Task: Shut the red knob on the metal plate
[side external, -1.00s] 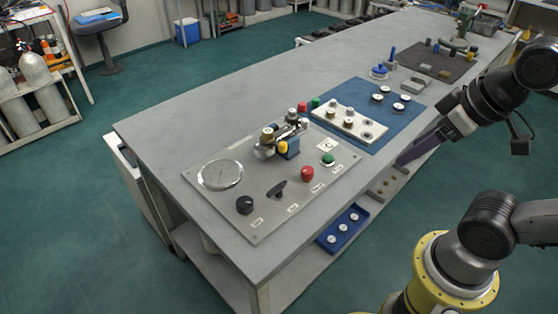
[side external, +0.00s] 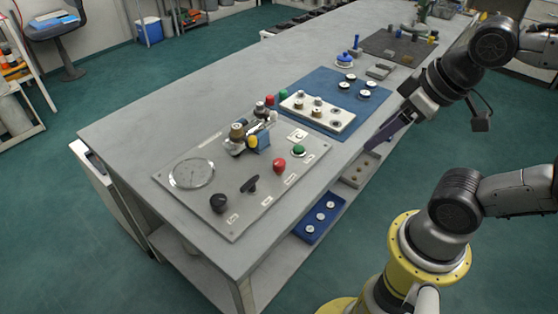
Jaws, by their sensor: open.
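The metal plate (side external: 237,205) lies flat near the front left end of the long grey bench. The red knob (side external: 279,165) stands on its right part, between a black T-shaped handle (side external: 250,184) and a green knob (side external: 299,150). How far the red knob is turned cannot be told. My gripper (side external: 376,144) hangs at the bench's right edge, to the right of the plate and clear of the red knob. Its fingers look long and purple-grey and are seen edge-on. Nothing shows between them.
A blue tray (side external: 320,222) sits on the lower shelf. The bench's left side is clear.

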